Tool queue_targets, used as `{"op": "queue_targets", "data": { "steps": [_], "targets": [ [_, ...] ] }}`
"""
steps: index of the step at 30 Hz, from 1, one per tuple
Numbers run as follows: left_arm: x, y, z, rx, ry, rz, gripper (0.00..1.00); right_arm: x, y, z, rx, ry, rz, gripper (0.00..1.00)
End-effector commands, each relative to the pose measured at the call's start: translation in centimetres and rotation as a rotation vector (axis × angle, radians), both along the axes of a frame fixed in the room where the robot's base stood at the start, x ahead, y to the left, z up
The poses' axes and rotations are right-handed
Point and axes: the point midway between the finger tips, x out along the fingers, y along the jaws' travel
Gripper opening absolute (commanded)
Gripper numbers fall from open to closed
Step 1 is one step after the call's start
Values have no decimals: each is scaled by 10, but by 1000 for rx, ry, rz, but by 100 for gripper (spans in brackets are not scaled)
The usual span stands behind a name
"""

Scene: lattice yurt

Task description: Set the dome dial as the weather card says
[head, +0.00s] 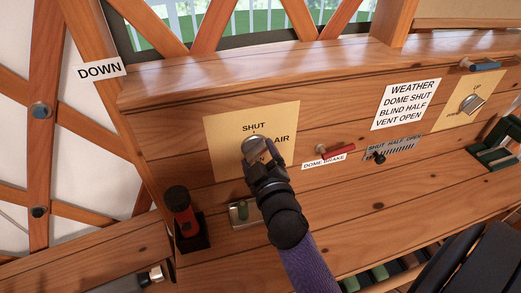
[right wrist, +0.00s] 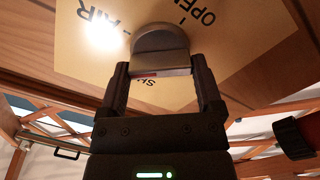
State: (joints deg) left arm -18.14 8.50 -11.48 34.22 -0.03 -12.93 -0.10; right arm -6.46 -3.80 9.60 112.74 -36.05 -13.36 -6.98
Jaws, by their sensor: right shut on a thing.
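The dome dial (head: 254,145) is a round grey metal knob on a yellow plate (head: 225,160) on the wooden panel. The plate reads SHUT above the knob and AIR to its right. OPEN also shows in the right wrist view, beside the knob (right wrist: 161,45). My right gripper (head: 262,163) is shut on the knob, with one finger on each side of its grip bar. The gripper hides part of the dial, and I cannot tell its exact setting. The weather card (head: 406,103) reads DOME SHUT, BLIND HALF, VENT OPEN. My left gripper is not in view.

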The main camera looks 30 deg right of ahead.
Motion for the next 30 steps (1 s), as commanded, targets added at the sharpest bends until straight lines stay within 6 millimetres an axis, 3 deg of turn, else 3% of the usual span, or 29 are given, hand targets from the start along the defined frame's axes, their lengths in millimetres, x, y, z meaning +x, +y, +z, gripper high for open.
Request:
{"op": "queue_targets", "data": {
  "steps": [18,30],
  "targets": [
    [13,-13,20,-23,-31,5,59,0,1,0,-540,174,1,25],
    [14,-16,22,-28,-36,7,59,0,0,-1,-768,249,0,25]
  ]
}}
